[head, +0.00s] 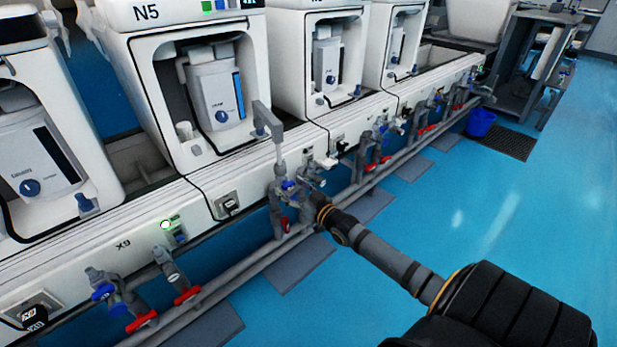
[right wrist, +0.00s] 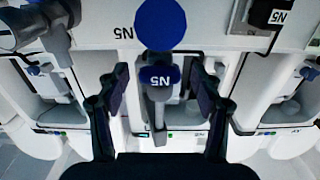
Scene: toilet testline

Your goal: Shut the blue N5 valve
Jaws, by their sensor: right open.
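The blue N5 valve (head: 289,185) is on the grey pipework in front of the toilet unit marked N5, near the middle of the head view. In the right wrist view, which looks upside down, a blue handle marked N5 (right wrist: 160,76) sits between my two dark fingers. A larger plain blue disc (right wrist: 161,24) is just above it in that view. My right gripper (head: 318,205) reaches in from the lower right and is close beside the pipes. It is open, with a finger on each side of the marked handle. I cannot tell whether they touch it. My left gripper is not in view.
Red-handled valves (head: 284,224) sit low on the same pipes. Another blue valve (head: 103,292) is at lower left by the X9 label. More toilet units stand in a row. A blue bucket (head: 481,122) is at the far right. The blue floor (head: 480,200) is open on the right.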

